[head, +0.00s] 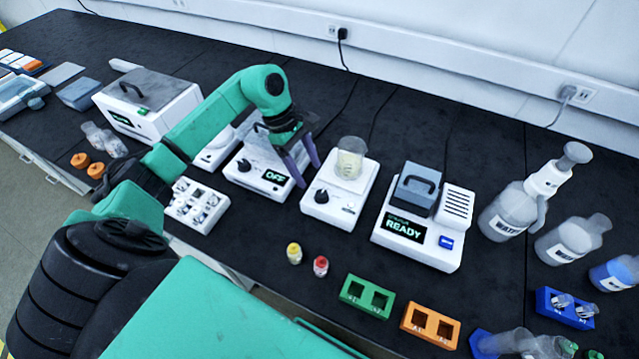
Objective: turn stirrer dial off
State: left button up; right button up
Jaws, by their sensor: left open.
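The white stirrer (327,213) stands mid-bench with a black dial (321,196) on its front left and a beaker (350,160) of pale yellow contents on its top. The way the dial points is too small to tell. My left gripper (309,176) is open and empty, its purple-grey fingers pointing down. In the picture it lies just above and left of the dial, apart from it. My right gripper is not in view.
Left of the stirrer is a white device (243,182) with a knob and a display reading OFF. A white unit (428,250) reading READY stands right. Yellow-capped (294,255) and red-capped (320,266) vials and green (366,297) and orange (430,325) racks are in front.

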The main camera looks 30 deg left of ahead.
aim_at(321, 193)
pick_arm(q)
jog(key=x, duration=0.2)
jog(key=p+x, duration=0.1)
jog(key=x, duration=0.4)
jog(key=shift+w+d+f, duration=0.15)
jog(key=shift+w+f, duration=0.1)
jog(key=shift+w, duration=0.1)
jog(key=shift+s+f, duration=0.1)
jog(key=shift+f, duration=0.05)
jog(key=shift+d+f, duration=0.1)
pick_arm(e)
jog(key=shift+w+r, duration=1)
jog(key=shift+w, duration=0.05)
